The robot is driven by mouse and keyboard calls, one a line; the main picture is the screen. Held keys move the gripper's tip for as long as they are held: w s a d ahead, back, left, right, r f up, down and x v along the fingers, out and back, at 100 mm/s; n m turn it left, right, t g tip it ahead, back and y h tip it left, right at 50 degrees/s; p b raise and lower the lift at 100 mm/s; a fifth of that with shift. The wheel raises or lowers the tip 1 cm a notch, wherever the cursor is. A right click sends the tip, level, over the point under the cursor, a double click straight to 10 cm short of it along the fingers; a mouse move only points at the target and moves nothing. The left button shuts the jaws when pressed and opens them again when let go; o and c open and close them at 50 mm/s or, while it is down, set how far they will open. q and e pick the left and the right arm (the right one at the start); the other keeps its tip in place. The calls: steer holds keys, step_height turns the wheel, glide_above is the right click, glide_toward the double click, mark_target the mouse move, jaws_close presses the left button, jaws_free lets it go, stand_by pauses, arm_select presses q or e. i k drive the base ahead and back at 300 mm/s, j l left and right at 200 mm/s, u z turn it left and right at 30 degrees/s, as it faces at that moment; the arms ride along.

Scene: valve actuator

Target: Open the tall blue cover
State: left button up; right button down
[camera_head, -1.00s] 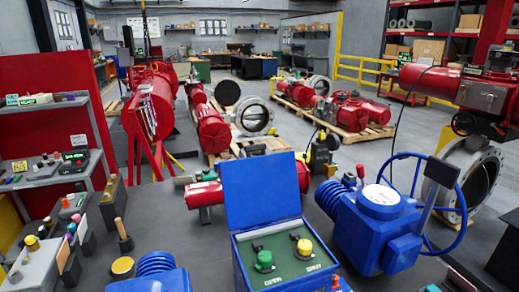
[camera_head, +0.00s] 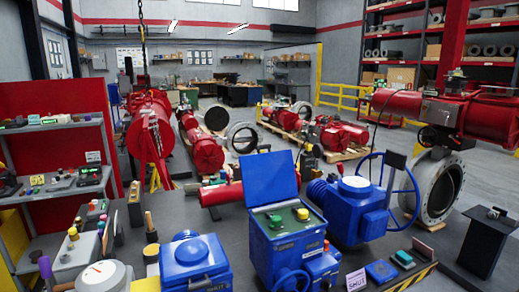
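The tall blue cover (camera_head: 270,176) stands raised at the back of a blue control box (camera_head: 282,246). It leans slightly back from the box's top edge. The exposed panel carries a green knob (camera_head: 275,221) and a yellow knob (camera_head: 302,214). Neither of my grippers is in view.
A blue actuator with a handwheel (camera_head: 360,205) stands right of the box, and another blue unit (camera_head: 194,262) stands left. A SHUT sign (camera_head: 356,280) and a small blue block (camera_head: 381,271) lie in front. Shelves (camera_head: 55,125) line the left side.

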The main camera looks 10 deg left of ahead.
mark_target(270, 177)
steer(key=k+u, duration=0.1)
steer(key=u, duration=0.9)
steer(key=k+j+u, duration=0.1)
steer(key=u, duration=0.4)
steer(key=l+u, duration=0.65)
steer(key=u, duration=0.2)
steer(key=k+l, duration=0.1)
steer(key=l, duration=0.45)
steer(key=k+l, duration=0.1)
steer(key=l, duration=1)
steer(key=k+l, duration=0.15)
steer(key=l, duration=0.4)
